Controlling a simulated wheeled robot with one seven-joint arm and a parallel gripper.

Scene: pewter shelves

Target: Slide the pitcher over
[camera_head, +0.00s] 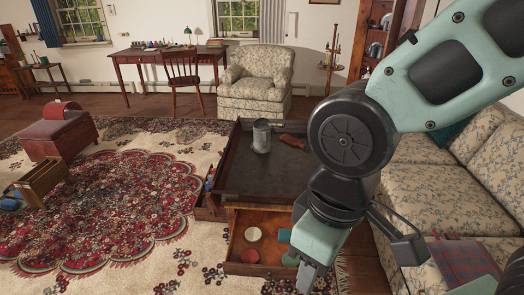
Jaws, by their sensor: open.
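A grey metal pitcher (261,137) stands upright on the dark top of a low table (240,180), towards its far side. My gripper (318,252) hangs low at the table's near right, in front of and below the tabletop. It is open and well apart from the pitcher. My arm comes in from the upper right and hides the table's right part.
A reddish object (292,141) lies just right of the pitcher. An open drawer (238,240) with small round items sticks out below the tabletop, close to my gripper. A floral sofa (430,185) stands right; an armchair (256,80) is behind. The near tabletop is clear.

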